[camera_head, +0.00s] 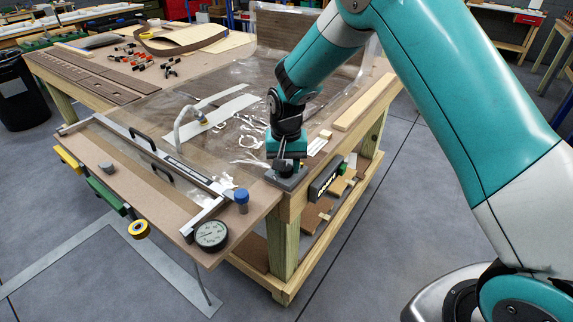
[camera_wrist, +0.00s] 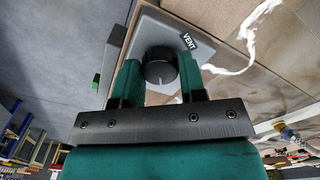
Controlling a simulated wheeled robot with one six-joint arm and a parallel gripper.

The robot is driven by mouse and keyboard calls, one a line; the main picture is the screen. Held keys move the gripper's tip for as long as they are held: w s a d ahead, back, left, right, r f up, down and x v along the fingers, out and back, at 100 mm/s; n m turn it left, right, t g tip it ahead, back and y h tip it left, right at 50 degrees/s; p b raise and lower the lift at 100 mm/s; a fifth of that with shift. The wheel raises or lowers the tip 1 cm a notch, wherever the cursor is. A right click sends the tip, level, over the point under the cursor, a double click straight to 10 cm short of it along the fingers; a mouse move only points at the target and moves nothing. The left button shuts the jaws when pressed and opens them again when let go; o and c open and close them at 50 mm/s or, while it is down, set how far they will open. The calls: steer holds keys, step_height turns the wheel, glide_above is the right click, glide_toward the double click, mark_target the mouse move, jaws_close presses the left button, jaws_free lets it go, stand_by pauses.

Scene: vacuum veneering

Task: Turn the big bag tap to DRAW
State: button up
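The big bag tap is a black round knob (camera_wrist: 160,66) on a grey plate, with a VENT label (camera_wrist: 187,41) at its upper right in the wrist view. A pale mark on the knob points down the picture, toward my gripper's body. My gripper (camera_wrist: 160,75) has one green finger on each side of the knob. No clear gap shows, but I cannot tell whether the fingers press on it. In the head view my gripper (camera_head: 285,167) is down over the grey plate (camera_head: 286,180) at the table corner; the knob is largely hidden there. No DRAW label is visible.
A blue-capped part (camera_head: 241,197) stands near the gauge. A black display box (camera_head: 325,178) sits on the table edge beside my gripper.

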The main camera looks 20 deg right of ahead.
mark_target(286, 167)
steer(key=o, duration=0.4)
steer(key=shift+r, duration=0.1)
step_height(286, 167, up, 17)
steer(key=b, duration=0.2)
steer(key=shift+r, duration=0.15)
steer(key=s+a+n+y, duration=0.2)
steer(key=s+n, duration=0.3)
steer(key=s, duration=1)
steer(key=s+a+r+n+y, duration=0.1)
steer(key=s+n, duration=0.4)
steer(key=s, duration=1.1)
steer(key=shift+a+r+n+y, duration=0.3)
steer(key=shift+a+y, duration=0.3)
steer(key=shift+a, duration=0.2)
